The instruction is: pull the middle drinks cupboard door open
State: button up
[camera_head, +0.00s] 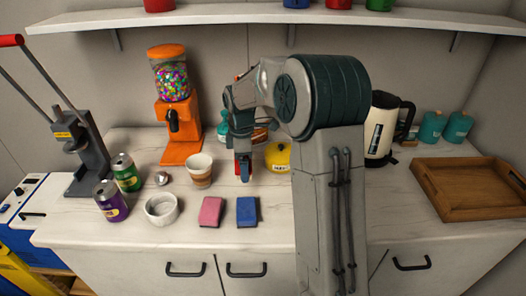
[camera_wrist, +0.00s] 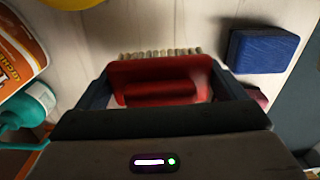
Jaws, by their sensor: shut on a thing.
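The middle cupboard door (camera_head: 250,286) is below the counter front, with a dark bar handle (camera_head: 246,270) near its top. The door looks shut; its lower part is out of frame and my arm hides its right side. My gripper (camera_head: 243,170) is above the counter, well back from the handle. In the wrist view my gripper (camera_wrist: 160,85) is shut on a red brush (camera_wrist: 155,72) with pale bristles, which spans the space between the fingers. The handle does not show in the wrist view.
A yellow container (camera_head: 277,157) is beside the gripper. A wooden tray (camera_head: 470,188) is at right.

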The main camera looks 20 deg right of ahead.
jog(key=f, duration=0.1)
jog(key=a+f, duration=0.1)
jog(key=f, duration=0.1)
jog(key=shift+w+f+p, duration=0.2)
jog(key=shift+f+p, duration=0.05)
jog(key=shift+p, duration=0.15)
jog(key=shift+f, duration=0.35)
